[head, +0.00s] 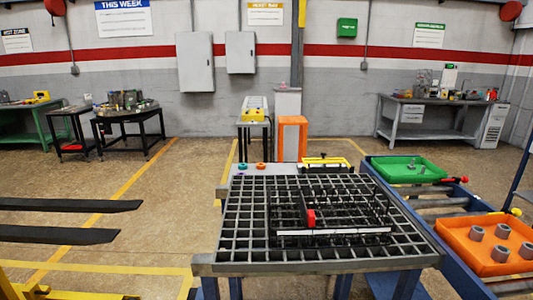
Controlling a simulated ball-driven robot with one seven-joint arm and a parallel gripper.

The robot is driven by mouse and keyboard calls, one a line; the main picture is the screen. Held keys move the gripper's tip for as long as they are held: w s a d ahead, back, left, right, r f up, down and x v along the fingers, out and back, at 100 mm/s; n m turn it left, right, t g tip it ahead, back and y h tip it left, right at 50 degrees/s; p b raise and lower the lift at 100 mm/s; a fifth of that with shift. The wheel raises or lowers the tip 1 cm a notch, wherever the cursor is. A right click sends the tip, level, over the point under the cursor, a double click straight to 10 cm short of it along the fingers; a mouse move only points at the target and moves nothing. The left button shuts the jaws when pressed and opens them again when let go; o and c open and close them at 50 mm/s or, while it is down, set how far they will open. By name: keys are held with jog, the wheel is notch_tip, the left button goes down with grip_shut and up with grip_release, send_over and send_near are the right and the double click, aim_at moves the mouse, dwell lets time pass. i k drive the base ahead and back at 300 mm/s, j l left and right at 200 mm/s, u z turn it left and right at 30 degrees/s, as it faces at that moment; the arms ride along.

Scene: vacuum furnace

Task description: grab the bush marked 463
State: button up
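Several grey cylindrical bushes stand in the orange tray (462,248) at the right. One is at the left (476,234), one at the back (502,231), one at the front (500,254) and one at the right edge (527,250). They look alike, with dark open tops. No number is readable on any of them, so I cannot tell which is marked 463. My gripper is not in view.
A grid-topped table (240,226) fills the centre front, bearing a black wire basket (335,232) with a red block (311,217). A green tray (405,178) lies behind the orange one on a blue roller frame (440,201). Dark forks (65,204) extend at the left. Floor between is clear.

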aim_at(502, 231)
jog(key=u, duration=0.4)
jog(key=l+u, duration=0.15)
jog(key=u, duration=0.7)
jog(key=l+u, duration=0.15)
jog(key=u, duration=0.7)
jog(key=l+u, duration=0.1)
jog(key=u, duration=0.3)
jog(key=k+l+u, duration=0.15)
jog(key=u, duration=0.3)
jog(key=k+u, duration=0.15)
jog(key=u, duration=0.3)
jog(key=k+l, duration=0.15)
jog(key=k, duration=0.55)
jog(key=k+j, duration=0.15)
jog(key=k, duration=0.4)
jog(key=k+j+z, duration=0.1)
jog(key=k, duration=0.45)
jog(key=k+j, duration=0.15)
jog(key=k, duration=0.4)
jog(key=k+l+u, duration=0.15)
jog(key=k+u, duration=1.1)
jog(key=u, duration=0.15)
jog(key=k+j+u, duration=0.35)
jog(key=u, duration=0.15)
jog(key=k+l+u, duration=0.4)
jog(key=k, duration=0.55)
jog(key=k+u, duration=0.4)
jog(key=k, duration=0.5)
